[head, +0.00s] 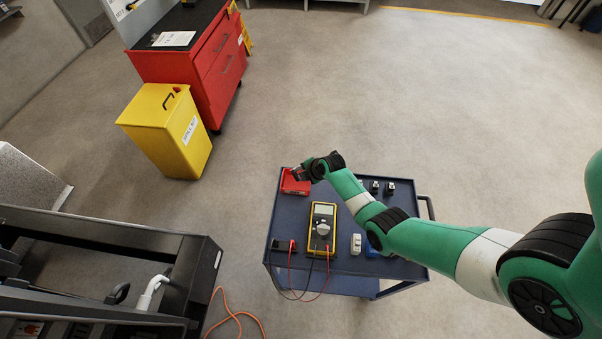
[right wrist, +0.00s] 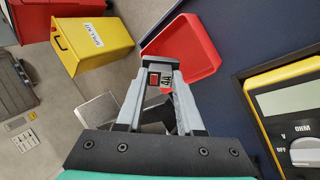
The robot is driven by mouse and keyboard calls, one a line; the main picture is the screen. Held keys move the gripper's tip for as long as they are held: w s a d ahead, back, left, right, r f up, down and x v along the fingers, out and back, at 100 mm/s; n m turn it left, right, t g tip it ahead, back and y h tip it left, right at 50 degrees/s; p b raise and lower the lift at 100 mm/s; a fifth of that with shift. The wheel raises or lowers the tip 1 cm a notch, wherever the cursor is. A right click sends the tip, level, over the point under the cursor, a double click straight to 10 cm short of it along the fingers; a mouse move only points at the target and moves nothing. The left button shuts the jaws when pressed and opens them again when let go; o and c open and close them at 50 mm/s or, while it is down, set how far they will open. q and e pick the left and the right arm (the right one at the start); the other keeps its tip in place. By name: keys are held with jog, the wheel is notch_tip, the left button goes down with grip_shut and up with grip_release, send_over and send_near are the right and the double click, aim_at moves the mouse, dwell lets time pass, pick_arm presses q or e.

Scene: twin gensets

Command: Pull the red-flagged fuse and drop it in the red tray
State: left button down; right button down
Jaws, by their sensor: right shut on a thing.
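My right gripper (head: 300,174) is over the left end of the blue cart, at the red tray (head: 292,187). In the right wrist view its fingers (right wrist: 162,72) are shut on a small dark fuse (right wrist: 165,83) with a red patch and a pale label with dark marks. The red tray (right wrist: 203,50) is empty where it shows and lies behind and to the right of the fingertips there. The fuse appears to be held above the tray's near edge; I cannot tell how high. My left gripper is not in view.
A yellow multimeter (head: 322,226) with leads sits on the blue cart (head: 285,215). Several small dark parts (head: 382,187) and a white part (head: 356,243) lie further right. A yellow bin (head: 165,130) and red cabinet (head: 200,60) stand behind. A dark genset frame (head: 90,235) fills the lower left.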

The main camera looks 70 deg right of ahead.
jog(key=shift+c, duration=2.3)
grip_release()
jog(key=p+v, duration=1.1)
jog(key=shift+s+r, duration=0.15)
jog(key=shift+r, duration=0.15)
